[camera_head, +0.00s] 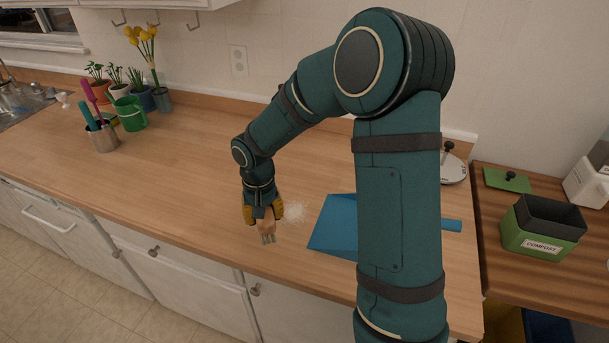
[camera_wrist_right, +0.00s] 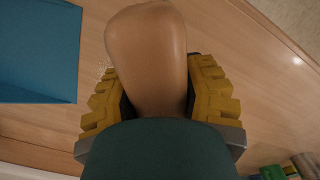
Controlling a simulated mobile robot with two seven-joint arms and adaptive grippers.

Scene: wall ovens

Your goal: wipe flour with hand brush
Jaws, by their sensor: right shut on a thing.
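My right gripper (camera_head: 263,213) is shut on the hand brush (camera_head: 268,238) near the counter's front edge. Its bristles point down at the worktop in the head view; I cannot tell whether they touch it. In the right wrist view, the brush's rounded wooden handle (camera_wrist_right: 147,60) sits between the yellow finger pads of the right gripper (camera_wrist_right: 160,92). A thin patch of white flour (camera_head: 295,211) lies on the wood just right of the brush. A blue dustpan (camera_head: 333,226) lies right of the flour, partly hidden behind my right arm. My left gripper is out of view.
A utensil cup (camera_head: 103,138), a green watering can (camera_head: 131,114) and potted plants stand at the back left. A green compost bin (camera_head: 541,229) stands on the right counter. The worktop (camera_head: 180,170) left of the brush is clear.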

